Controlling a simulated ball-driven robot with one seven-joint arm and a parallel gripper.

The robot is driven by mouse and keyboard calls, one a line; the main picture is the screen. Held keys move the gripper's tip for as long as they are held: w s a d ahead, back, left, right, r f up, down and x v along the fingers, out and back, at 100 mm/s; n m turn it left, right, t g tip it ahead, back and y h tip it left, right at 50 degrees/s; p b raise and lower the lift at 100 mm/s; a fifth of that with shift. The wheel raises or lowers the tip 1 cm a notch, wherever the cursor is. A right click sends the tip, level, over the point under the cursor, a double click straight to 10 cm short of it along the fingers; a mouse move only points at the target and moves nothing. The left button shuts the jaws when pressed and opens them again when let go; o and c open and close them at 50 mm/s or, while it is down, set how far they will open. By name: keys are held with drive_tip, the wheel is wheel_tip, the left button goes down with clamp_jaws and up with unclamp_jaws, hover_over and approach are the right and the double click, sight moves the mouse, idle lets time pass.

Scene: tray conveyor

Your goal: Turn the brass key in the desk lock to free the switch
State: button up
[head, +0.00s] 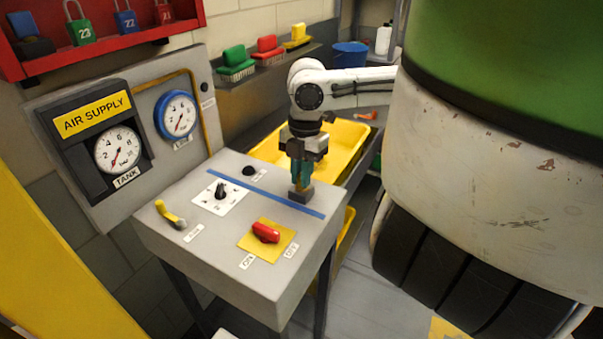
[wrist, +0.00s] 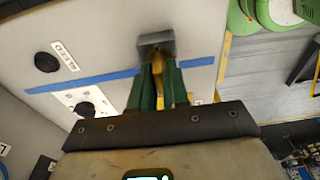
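The grey desk (head: 170,240) carries a red switch (head: 265,232) on a yellow plate, with ON and OFF labels beside it. A small dark grey block (head: 302,193), which looks like the lock housing, sits at the desk's right edge by the end of a blue stripe; it also shows in the wrist view (wrist: 156,45). My gripper (head: 297,180) points down with its green fingertips right at this block. In the wrist view my gripper's fingers (wrist: 158,75) are close together, with a thin brass-coloured sliver between them. The key is mostly hidden, and I cannot tell its angle or whether the fingers press on it.
A black knob (head: 221,192) on a white dial plate, a small black button (head: 249,171) and a yellow-tipped lever (head: 170,213) stand on the desk. A gauge panel (head: 70,140) rises behind. A yellow tray (head: 345,140) lies beyond the right side.

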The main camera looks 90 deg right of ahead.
clamp_jaws()
